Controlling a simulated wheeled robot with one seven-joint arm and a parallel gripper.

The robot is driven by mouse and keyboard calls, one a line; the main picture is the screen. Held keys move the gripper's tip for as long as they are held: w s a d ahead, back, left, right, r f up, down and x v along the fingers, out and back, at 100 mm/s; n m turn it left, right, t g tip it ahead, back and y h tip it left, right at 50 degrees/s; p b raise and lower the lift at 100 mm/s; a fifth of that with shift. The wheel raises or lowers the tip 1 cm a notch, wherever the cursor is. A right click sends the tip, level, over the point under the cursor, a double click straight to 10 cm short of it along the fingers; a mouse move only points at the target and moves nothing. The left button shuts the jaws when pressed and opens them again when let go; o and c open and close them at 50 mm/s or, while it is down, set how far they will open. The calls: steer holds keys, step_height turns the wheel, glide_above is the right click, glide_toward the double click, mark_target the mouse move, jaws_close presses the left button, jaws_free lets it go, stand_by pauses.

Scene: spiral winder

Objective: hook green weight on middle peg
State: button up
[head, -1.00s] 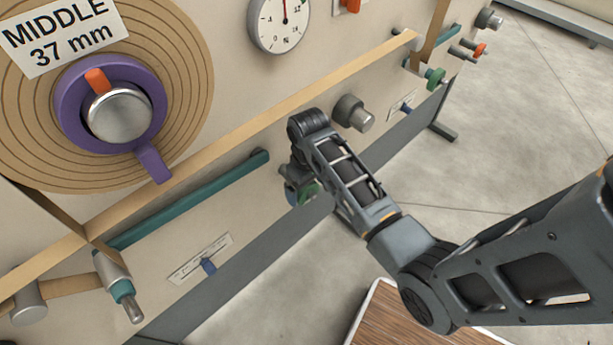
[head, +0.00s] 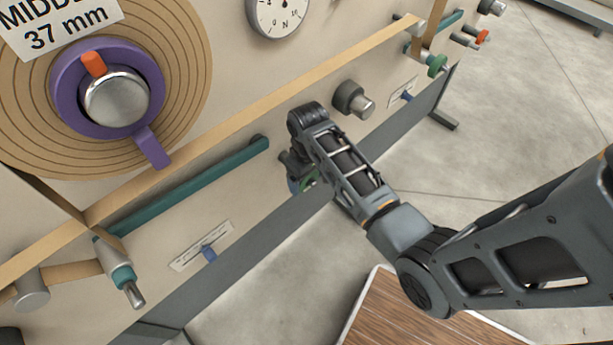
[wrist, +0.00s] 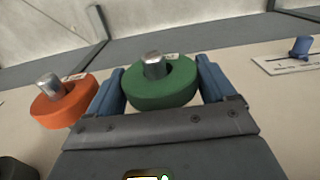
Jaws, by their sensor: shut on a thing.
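The green weight (wrist: 165,97) is a thick ring. In the wrist view it sits between the blue fingers of my gripper (wrist: 161,72), which is shut on it. A silver peg (wrist: 153,66) shows through its hole and sticks out past its face, so the weight is around the peg. How far it is pushed on I cannot tell.
An orange weight (wrist: 63,101) hangs around a neighbouring peg, close beside my gripper. A label with a blue pointer (wrist: 300,47) is on the other side. A grey roller (head: 355,100) juts out near the arm. A wood-topped surface (head: 400,320) stands below.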

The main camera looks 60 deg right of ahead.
steer(key=shift+c, duration=1.3)
steer(key=shift+w, duration=0.15)
steer(key=shift+w+d, duration=0.15)
steer(key=shift+w, duration=0.2)
steer(key=o, duration=1.1)
step_height(320, 180, up, 8)
steer(key=shift+f+p, duration=0.1)
steer(key=shift+p, duration=0.2)
